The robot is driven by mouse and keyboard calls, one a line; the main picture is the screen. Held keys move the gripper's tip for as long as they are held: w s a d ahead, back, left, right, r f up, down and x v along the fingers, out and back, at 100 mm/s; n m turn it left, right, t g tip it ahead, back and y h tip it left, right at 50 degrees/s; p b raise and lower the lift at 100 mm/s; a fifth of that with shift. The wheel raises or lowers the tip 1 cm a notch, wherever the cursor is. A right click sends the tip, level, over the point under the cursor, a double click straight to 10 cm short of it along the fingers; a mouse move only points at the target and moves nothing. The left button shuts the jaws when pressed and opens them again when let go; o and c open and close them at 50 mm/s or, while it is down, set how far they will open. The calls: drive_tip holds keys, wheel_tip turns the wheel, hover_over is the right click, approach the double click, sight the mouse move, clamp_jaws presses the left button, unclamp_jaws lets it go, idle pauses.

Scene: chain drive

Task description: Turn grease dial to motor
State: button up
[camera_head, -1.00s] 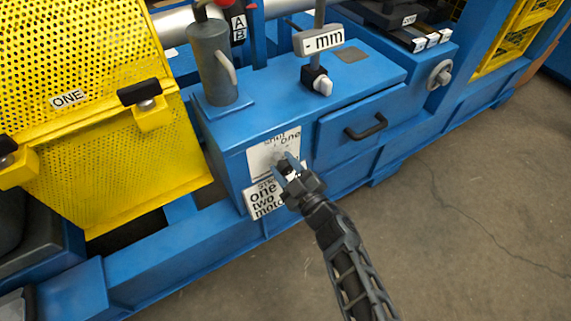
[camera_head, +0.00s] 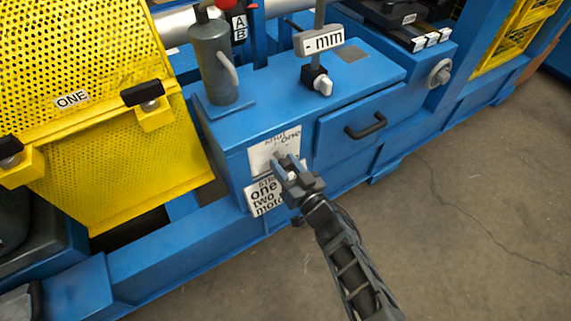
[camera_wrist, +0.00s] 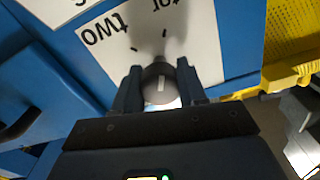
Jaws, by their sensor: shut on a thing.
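The mark lies roughly in line with the tick below "tor". My gripper (camera_wrist: 158,82) is shut on the dial, one finger on each side.
A drawer with a dark handle (camera_head: 366,126) is to the right. A grey cylinder (camera_head: 212,62) stands on the blue housing. A yellow mesh guard (camera_head: 105,130) is at left. The floor at right is clear.

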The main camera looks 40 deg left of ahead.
sight(289, 170)
drive_tip(key=shift+d+f+m, duration=0.1)
drive_tip(key=shift+f+m, duration=0.1)
drive_tip(key=shift+m, duration=0.3)
drive_tip(key=o, duration=1.1)
drive_tip(key=shift+r, duration=0.1)
drive_tip(key=shift+c, duration=0.2)
drive_tip(key=p+v, duration=0.3)
drive_tip(key=v, duration=0.3)
drive_tip(key=shift+d+r+p, duration=0.15)
drive_tip(key=shift+p, duration=0.2)
drive_tip(key=shift+s+d, duration=0.35)
drive_tip(key=shift+d, duration=0.25)
drive_tip(key=shift+s, duration=0.1)
